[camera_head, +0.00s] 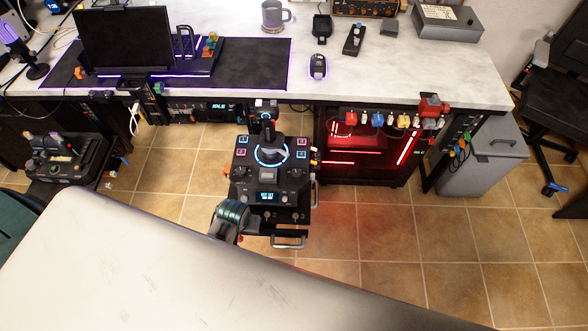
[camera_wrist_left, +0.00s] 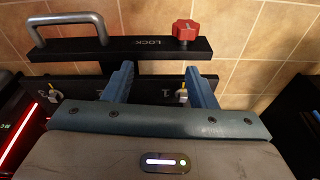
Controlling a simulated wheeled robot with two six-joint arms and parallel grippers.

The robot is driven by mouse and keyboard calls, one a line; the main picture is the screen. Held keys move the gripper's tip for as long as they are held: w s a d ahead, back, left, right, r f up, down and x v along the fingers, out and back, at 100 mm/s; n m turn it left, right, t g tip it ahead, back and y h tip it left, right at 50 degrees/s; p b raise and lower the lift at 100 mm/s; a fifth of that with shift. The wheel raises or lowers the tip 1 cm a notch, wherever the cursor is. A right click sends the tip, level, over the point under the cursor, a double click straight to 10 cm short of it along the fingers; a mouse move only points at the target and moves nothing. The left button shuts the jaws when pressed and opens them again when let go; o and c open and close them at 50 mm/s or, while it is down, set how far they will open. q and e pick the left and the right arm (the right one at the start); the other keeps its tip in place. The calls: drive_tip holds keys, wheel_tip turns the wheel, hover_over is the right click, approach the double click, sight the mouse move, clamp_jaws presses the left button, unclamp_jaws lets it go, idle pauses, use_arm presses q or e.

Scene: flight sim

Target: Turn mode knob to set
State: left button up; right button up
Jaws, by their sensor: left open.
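A control panel (camera_head: 242,198) with a joystick (camera_head: 270,150) ringed in blue light stands upright before the desk in the head view. Below the stick is a small lit display (camera_head: 265,196), with a small knob (camera_head: 239,172) to its upper left and another (camera_head: 297,173) to its upper right. I cannot read which one is the mode knob. In the left wrist view my left gripper (camera_wrist_left: 160,84) is open and empty. Beyond its teal fingers is a black plate (camera_wrist_left: 150,46) marked LOCK, with a red knob (camera_wrist_left: 186,29) and a metal handle (camera_wrist_left: 68,25). My right gripper is not in view.
A grey bin (camera_head: 485,160) stands at right. Tiled floor (camera_head: 400,235) is clear at lower right.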

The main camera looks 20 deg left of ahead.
sight(296, 173)
use_arm(q)
drive_tip(key=w+d+r+n, duration=0.1)
drive_tip(key=w, duration=0.2)
drive_tip(key=w+d+r+n, duration=0.1)
drive_tip(key=w+r, duration=0.1)
drive_tip(key=w, duration=0.1)
drive_tip(key=w+d+r+n, duration=0.1)
drive_tip(key=w+d+r, duration=0.1)
drive_tip(key=w, duration=0.2)
drive_tip(key=shift+n+g, duration=0.3)
drive_tip(key=w+d+r+n+g, duration=0.1)
drive_tip(key=w+d+r+n, duration=0.4)
drive_tip(key=w+r, duration=0.6)
drive_tip(key=shift+m+h, duration=0.3)
drive_tip(key=shift+h, duration=0.1)
drive_tip(key=f, duration=0.7)
drive_tip(key=d+f, duration=0.1)
drive_tip(key=f, duration=0.2)
drive_tip(key=shift+w+f+p, duration=0.15)
drive_tip(key=shift+f+p, duration=0.05)
drive_tip(key=shift+p, duration=0.2)
drive_tip(key=shift+a, duration=0.1)
drive_tip(key=shift+c, duration=0.2)
drive_tip(key=c, duration=0.9)
